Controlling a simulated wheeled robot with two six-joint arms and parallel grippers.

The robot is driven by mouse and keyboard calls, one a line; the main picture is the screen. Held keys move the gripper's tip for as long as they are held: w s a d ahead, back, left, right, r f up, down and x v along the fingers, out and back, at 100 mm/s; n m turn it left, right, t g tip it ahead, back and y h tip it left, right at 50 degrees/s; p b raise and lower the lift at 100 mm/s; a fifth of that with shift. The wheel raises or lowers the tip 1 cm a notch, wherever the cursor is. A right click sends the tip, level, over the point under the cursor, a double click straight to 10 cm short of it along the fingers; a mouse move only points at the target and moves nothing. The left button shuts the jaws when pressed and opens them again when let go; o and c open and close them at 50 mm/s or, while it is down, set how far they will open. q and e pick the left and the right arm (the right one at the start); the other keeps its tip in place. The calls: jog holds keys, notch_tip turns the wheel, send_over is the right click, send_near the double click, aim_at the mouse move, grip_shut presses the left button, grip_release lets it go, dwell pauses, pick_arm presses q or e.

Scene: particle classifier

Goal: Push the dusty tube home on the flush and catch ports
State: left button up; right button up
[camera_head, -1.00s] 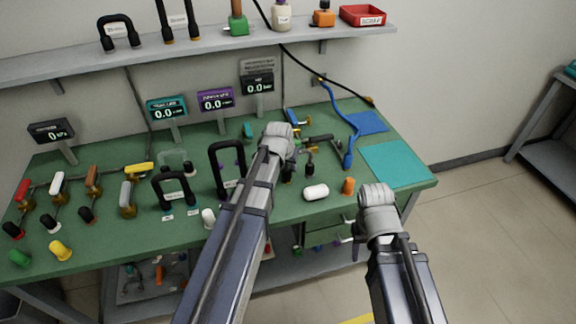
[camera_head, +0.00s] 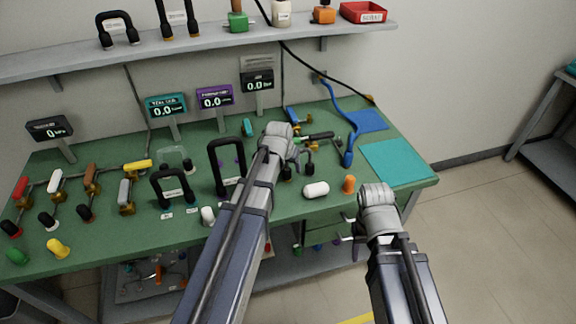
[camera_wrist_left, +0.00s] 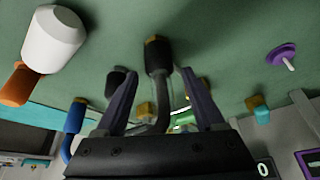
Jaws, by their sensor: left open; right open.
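A grey bent tube with black end cuffs lies under my left gripper. In the left wrist view one black cuff (camera_wrist_left: 158,56) and the grey bend (camera_wrist_left: 160,108) show between the open fingers of my left gripper (camera_wrist_left: 157,76). A second black cuff (camera_wrist_left: 117,80) is just beside the left finger. In the head view the cuffs (camera_head: 309,167) show beside my left wrist, which hides the rest. I cannot tell from its look whether this is the dusty tube, or how it sits on any port. My right gripper (camera_head: 347,231) is open and empty, off the bench's front edge.
A white capped piece (camera_head: 316,189) and an orange piece (camera_head: 349,184) stand near the front edge. Two black U-shaped tubes (camera_head: 226,150) stand left of my left arm. A blue hose (camera_head: 348,140) lies to the right. The teal mat (camera_head: 398,163) is clear.

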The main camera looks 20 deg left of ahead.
pick_arm(q)
jog(key=shift+r, duration=0.1)
jog(key=p+v, duration=0.7)
jog(key=shift+r, duration=0.25)
jog(key=shift+s, duration=0.15)
dwell(0.3)
jog(key=s+d+f+g, duration=0.1)
jog(key=s+d+g, duration=0.15)
jog(key=s, duration=0.55)
jog(key=s+d+f+g, duration=0.1)
jog(key=s+d+g, duration=0.15)
jog(key=s, duration=0.55)
jog(key=s+d+m+y, duration=0.1)
jog(key=s+d+m, duration=0.2)
jog(key=d, duration=0.8)
jog(key=shift+s+d+r+m, duration=0.15)
jog(key=shift+s+d+m, duration=0.1)
jog(key=shift+s+m, duration=0.15)
